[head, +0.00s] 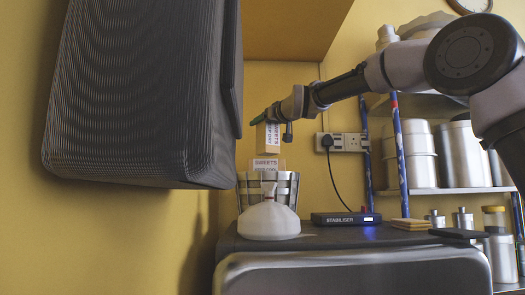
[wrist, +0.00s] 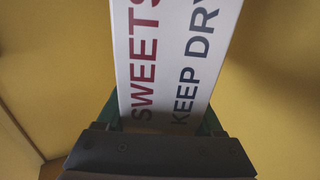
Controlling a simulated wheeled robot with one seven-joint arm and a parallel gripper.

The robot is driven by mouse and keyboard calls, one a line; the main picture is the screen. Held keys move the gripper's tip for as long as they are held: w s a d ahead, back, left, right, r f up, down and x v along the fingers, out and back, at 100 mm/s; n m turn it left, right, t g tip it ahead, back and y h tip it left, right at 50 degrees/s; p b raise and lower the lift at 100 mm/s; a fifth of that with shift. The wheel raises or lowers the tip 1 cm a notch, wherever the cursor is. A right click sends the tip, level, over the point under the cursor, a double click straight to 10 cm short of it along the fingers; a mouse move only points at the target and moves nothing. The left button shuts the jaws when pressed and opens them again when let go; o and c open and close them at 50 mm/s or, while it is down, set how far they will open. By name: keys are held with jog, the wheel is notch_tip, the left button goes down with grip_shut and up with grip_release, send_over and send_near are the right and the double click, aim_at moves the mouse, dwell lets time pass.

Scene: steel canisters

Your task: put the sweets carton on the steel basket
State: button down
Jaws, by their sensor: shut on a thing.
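My gripper (head: 258,118) is shut on a white sweets carton (head: 272,138), up in the air above the steel basket. In the wrist view the carton (wrist: 175,60) stands between the green fingers, with "SWEETS" and "KEEP DRY" printed along it. The steel basket (head: 287,188), with slatted sides, stands on the dark cabinet top. A second carton marked "SWEETS" (head: 268,164) shows above the basket's rim, below the held one. Its lower part is hidden, and I cannot tell whether it is inside or behind the basket.
A white funnel-shaped thing (head: 268,222) stands in front of the basket and hides part of it. A stabiliser box (head: 345,218) is to the right, its cable rising to a wall socket (head: 345,142). A large dark ribbed box (head: 140,90) hangs at upper left. Shelves with steel canisters (head: 462,155) stand right.

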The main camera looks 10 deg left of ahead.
aim_at(272, 135)
jog(key=shift+f, duration=2.8)
jog(key=shift+f, duration=0.15)
grip_release()
jog(key=v, duration=1.1)
jog(key=shift+a, duration=0.1)
jog(key=shift+s+d, duration=0.35)
jog(key=shift+d, duration=0.1)
